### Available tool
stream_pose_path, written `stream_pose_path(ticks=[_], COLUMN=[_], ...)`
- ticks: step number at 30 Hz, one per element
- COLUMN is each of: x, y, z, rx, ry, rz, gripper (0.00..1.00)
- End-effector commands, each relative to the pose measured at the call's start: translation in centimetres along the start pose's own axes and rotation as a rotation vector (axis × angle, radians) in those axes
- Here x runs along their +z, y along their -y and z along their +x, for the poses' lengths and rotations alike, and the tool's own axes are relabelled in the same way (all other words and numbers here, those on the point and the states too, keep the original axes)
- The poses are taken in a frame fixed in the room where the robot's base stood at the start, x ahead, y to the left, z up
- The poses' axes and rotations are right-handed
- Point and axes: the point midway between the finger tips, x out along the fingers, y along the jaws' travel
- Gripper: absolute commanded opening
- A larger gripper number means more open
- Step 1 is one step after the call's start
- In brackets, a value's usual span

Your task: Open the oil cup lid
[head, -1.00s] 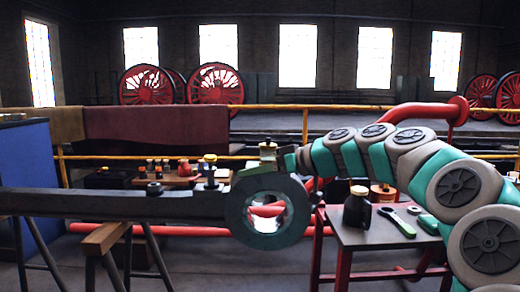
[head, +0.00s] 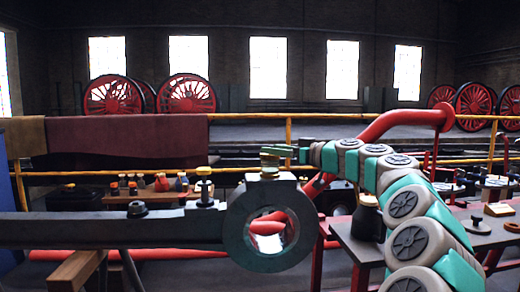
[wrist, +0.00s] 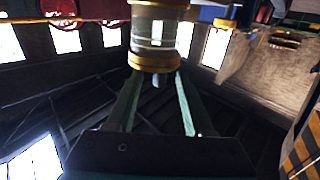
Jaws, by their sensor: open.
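The oil cup (head: 270,164) stands on top of the rod's big round end (head: 240,228). In the wrist view, which looks inverted, the oil cup (wrist: 157,32) has a clear glass body between brass-coloured bands. The lower band in that picture (wrist: 155,61) appears to be its lid end, and it looks shut. My gripper (head: 277,152) reaches in from the right at the height of the cup's top. In the wrist view my gripper (wrist: 157,74) is open, its two fingertips apart at either side of the lid end. I cannot tell whether they touch it.
The rod (head: 100,229) runs left and carries a yellow-topped fitting (head: 203,186). A dark bench (head: 350,242) with a dark bottle (head: 367,218) stands at the right. A red pipe (head: 400,121) and yellow railing (head: 289,133) lie behind. Space above the cup looks clear.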

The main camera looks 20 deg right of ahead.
Motion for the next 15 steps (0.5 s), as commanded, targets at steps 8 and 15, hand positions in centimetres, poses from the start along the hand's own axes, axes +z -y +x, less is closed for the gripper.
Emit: stream_pose_path(ticks=[8,15], x=[0.0,0.0], y=[0.0,0.0], z=[3.9,4.9], rx=[-0.001,-0.001], ry=[0.002,0.000], rz=[-0.001,0.001], gripper=[0.52,0.52])
